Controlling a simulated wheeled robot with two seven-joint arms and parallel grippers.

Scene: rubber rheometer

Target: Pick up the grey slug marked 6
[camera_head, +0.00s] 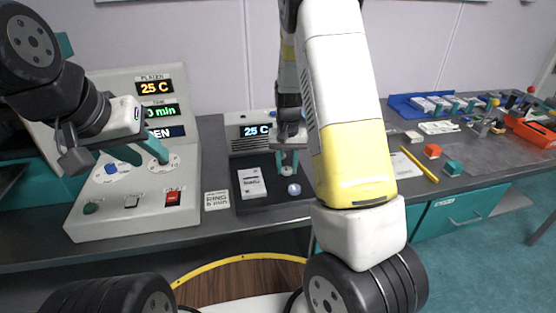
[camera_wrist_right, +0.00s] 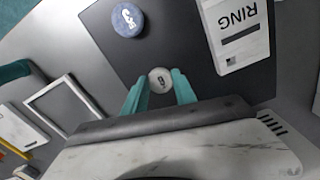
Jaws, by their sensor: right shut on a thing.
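The grey slug marked 6 (camera_wrist_right: 160,81) sits between the teal fingertips of my right gripper (camera_wrist_right: 160,88) in the wrist view. The right gripper is shut on it, with its mark facing the camera. In the head view my right gripper (camera_head: 288,163) is low over the dark mat, with the pale slug (camera_head: 287,171) at its tips. Whether the slug touches the mat is unclear. A blue-grey slug (camera_wrist_right: 127,19) with another mark lies apart from it, also visible in the head view (camera_head: 294,189). My left gripper (camera_head: 152,161) is open near a console dial, its two teal fingers apart.
A white card reading RING (camera_wrist_right: 234,35) lies on the dark mat (camera_head: 258,207). The console (camera_head: 120,215) with displays and buttons stands at left. Red and green blocks (camera_head: 433,151), a yellow pencil (camera_head: 420,167) and a blue tray (camera_head: 402,107) lie right.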

